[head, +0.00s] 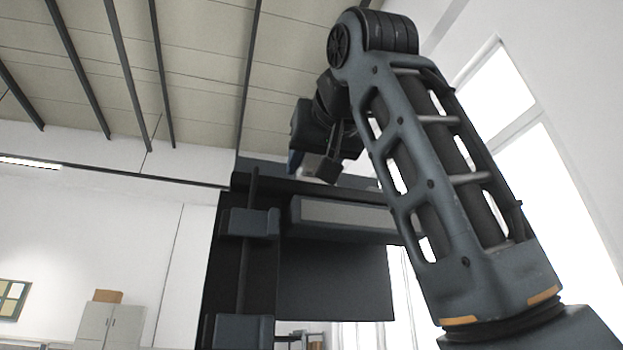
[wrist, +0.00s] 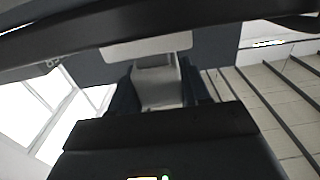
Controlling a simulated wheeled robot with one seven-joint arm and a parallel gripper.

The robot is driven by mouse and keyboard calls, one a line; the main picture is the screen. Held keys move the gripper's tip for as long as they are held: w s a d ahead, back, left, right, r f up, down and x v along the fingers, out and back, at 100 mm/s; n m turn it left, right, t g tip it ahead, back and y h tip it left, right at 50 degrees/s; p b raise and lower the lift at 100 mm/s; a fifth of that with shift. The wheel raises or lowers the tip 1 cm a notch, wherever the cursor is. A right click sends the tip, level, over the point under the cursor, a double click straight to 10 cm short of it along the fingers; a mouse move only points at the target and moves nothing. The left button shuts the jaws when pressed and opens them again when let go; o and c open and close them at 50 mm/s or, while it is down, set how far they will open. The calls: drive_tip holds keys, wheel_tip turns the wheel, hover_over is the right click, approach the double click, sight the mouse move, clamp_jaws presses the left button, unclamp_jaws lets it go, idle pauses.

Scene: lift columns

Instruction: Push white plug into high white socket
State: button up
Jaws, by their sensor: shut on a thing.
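My gripper (head: 318,162) is raised high at the top of the dark column in the head view, small and partly hidden by my arm. In the wrist view its two dark fingers (wrist: 159,92) are shut on the white plug (wrist: 157,84), a pale block. A bit of pale surface, likely the plug, shows by the gripper in the head view (head: 307,173). A white panel (wrist: 147,47), likely the high white socket, lies just beyond the plug in the wrist view. The two overlap in the picture; I cannot tell whether they touch.
The dark column (head: 335,280) carries a long grey-faced box (head: 345,213) below my gripper. Dark blue-grey blocks (head: 250,223) sit on a rail at its left. A dark bar (wrist: 100,35) crosses the top of the wrist view. Cabinets (head: 108,325) stand far off at the left.

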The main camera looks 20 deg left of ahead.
drive_tip(key=shift+f+b, duration=0.4)
drive_tip(key=shift+f, duration=0.2)
idle(0.3)
drive_tip(key=o, duration=1.6)
drive_tip(key=shift+r+p, duration=3.05)
drive_tip(key=shift+r, duration=0.5)
